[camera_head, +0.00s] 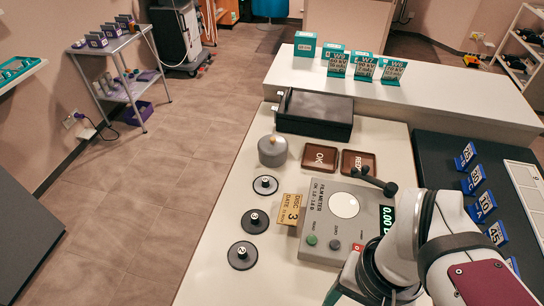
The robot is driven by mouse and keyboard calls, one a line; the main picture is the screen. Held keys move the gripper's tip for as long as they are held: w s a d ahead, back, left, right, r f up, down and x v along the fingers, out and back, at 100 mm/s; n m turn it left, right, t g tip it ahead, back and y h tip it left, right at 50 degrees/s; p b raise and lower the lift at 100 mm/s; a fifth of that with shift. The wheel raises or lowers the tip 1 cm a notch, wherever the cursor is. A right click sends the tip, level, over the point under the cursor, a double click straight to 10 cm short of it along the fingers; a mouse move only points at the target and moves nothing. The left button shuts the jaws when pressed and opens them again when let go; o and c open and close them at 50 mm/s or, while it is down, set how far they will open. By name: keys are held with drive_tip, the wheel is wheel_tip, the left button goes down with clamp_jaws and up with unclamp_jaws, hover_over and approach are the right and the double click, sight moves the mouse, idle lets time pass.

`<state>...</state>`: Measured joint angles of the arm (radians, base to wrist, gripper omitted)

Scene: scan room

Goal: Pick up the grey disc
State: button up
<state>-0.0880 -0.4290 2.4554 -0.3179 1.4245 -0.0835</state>
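All look dark grey to black, so I cannot tell which is meant by grey. A grey lidded round pot (272,151) stands behind them. My gripper (350,285) is partly in view at the bottom, right of the near disc and apart from it. Its fingers are hidden or cut off, so its opening does not show.
A grey film meter (320,228) with a black lever stands right of the discs. A yellow card (290,209) reads "DISC 3". Blue numbered stands (474,180) line the right.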

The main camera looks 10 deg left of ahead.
drive_tip(key=w+a+n+g+h, duration=0.1)
drive_tip(key=w+a+n+h, duration=0.3)
drive_tip(key=w+n, duration=0.5)
drive_tip(key=n+t+h, duration=0.6)
drive_tip(key=n+t, duration=0.6)
drive_tip(key=n, duration=0.9)
hover_over(251, 218)
drive_tip(key=s+a, duration=0.9)
drive_tip(key=s, duration=0.2)
wheel_tip(251, 218, down, 16)
drive_tip(key=shift+a, duration=0.15)
drive_tip(key=shift+n, duration=0.3)
drive_tip(key=x, duration=1.4)
drive_tip(key=shift+w+f, duration=0.3)
drive_tip(key=shift+f, duration=0.05)
drive_tip(key=shift+w+d+f, duration=0.2)
drive_tip(key=shift+w, duration=0.05)
clamp_jaws()
